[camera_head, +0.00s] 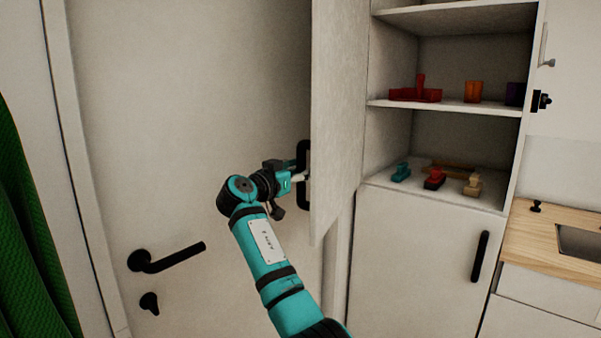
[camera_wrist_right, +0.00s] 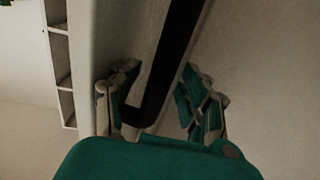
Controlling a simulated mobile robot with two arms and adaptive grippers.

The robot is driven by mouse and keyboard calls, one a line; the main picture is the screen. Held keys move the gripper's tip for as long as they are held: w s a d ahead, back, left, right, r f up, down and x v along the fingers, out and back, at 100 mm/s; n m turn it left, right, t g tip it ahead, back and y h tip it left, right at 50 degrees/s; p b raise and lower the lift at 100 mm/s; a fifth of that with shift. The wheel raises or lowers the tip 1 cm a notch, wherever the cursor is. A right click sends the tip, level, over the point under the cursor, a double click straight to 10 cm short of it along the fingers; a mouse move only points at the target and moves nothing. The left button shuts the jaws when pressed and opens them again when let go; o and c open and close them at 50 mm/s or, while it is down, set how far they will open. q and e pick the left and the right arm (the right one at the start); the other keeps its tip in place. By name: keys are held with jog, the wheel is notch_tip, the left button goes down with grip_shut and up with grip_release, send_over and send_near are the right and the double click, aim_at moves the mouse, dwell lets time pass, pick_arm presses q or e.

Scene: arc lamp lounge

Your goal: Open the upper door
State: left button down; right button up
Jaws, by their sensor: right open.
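The upper cabinet door (camera_head: 338,110) stands swung wide open to the left in the head view, baring the shelves. Its black bar handle (camera_head: 303,155) is on the door's far-left face. My right gripper (camera_head: 296,177) is at the lower part of this handle. In the right wrist view the handle (camera_wrist_right: 165,65) runs between the two fingers of my right gripper (camera_wrist_right: 163,108), which are spread apart on either side of it. The door's pale edge (camera_wrist_right: 108,50) lies left of the handle there. My left gripper does not show.
The open cabinet's shelves (camera_head: 445,105) hold a red item (camera_head: 416,93), an orange cup (camera_head: 474,91) and several small toys. A closed lower door (camera_head: 420,265) is beneath. A room door with a black lever (camera_head: 165,258) is behind my arm. A wooden counter (camera_head: 550,235) is at right.

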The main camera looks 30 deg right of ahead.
jog(key=shift+d+f, duration=0.1)
jog(key=shift+d, duration=0.35)
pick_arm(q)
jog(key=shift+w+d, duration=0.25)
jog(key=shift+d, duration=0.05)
pick_arm(e)
jog(key=v, duration=1.2)
